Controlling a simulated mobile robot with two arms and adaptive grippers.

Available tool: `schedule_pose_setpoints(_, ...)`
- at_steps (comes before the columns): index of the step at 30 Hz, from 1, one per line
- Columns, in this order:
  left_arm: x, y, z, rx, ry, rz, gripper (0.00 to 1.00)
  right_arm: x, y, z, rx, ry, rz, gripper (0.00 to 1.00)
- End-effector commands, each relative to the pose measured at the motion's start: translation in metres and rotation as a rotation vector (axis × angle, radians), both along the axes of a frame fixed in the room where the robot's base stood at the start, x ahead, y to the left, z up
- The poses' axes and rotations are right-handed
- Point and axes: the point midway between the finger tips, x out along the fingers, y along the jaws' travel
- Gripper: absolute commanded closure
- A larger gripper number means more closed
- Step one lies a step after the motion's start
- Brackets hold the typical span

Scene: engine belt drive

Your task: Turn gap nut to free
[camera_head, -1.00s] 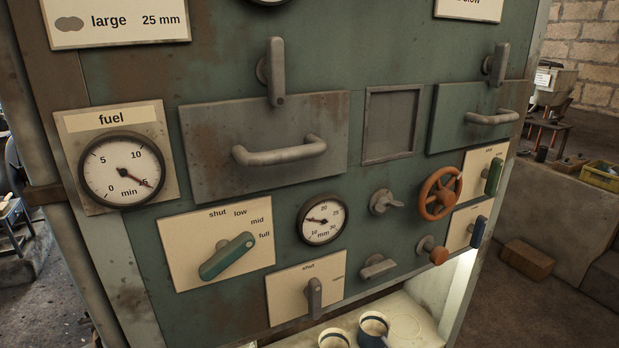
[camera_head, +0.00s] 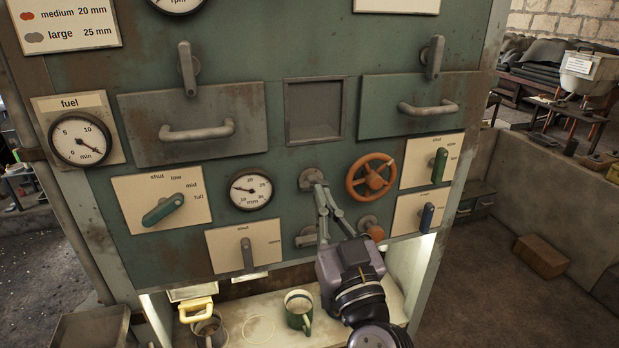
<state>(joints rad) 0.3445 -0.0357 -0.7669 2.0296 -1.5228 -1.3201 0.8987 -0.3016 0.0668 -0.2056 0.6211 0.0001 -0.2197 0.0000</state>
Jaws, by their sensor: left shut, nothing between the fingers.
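A grey nut on a round boss (camera_head: 308,178) sits on the green panel, right of the round mm gauge (camera_head: 251,189). I take it for the gap nut, as no label names it. My left gripper (camera_head: 320,188) reaches up from below with its fingertips at this nut. Its fingers are shut with nothing held between them, and they hide part of the nut. I cannot tell whether they touch it. The gauge needle points left. My right gripper is not in view.
An orange handwheel (camera_head: 371,177) and an orange knob (camera_head: 372,228) are close on the right. A grey T-handle (camera_head: 306,237) is just below the nut. A lever plate (camera_head: 243,245) is lower left. A green mug (camera_head: 299,309) stands on the shelf below.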

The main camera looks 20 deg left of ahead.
Motion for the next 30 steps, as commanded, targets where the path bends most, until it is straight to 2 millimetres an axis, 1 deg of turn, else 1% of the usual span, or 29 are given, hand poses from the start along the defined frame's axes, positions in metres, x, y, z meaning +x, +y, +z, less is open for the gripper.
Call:
schedule_pose_setpoints(1,0.006,0.004,0.007,0.005,0.0,0.003,1.0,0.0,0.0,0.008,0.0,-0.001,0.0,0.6)
schedule_pose_setpoints(6,0.032,0.022,0.02,0.008,0.002,0.004,1.0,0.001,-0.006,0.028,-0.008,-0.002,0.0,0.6)
schedule_pose_setpoints(12,0.067,0.045,0.034,0.01,0.003,0.004,1.0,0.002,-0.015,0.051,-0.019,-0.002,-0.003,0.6)
schedule_pose_setpoints(14,0.075,0.051,0.037,0.008,0.004,0.002,1.0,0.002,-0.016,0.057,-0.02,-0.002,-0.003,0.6)
schedule_pose_setpoints(15,0.074,0.049,0.023,0.01,0.012,0.0,1.0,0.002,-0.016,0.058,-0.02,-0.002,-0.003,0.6)
schedule_pose_setpoints(18,0.073,0.049,0.007,0.01,0.01,0.001,1.0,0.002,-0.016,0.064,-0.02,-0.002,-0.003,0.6)
schedule_pose_setpoints(21,0.073,0.049,-0.003,0.006,0.009,0.0,1.0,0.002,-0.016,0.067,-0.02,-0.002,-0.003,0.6)
schedule_pose_setpoints(25,0.073,0.048,-0.01,0.006,0.006,0.001,1.0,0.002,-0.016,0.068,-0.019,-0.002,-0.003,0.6)
schedule_pose_setpoints(30,0.073,0.048,-0.012,0.005,0.006,0.0,1.0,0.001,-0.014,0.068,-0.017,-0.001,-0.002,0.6)
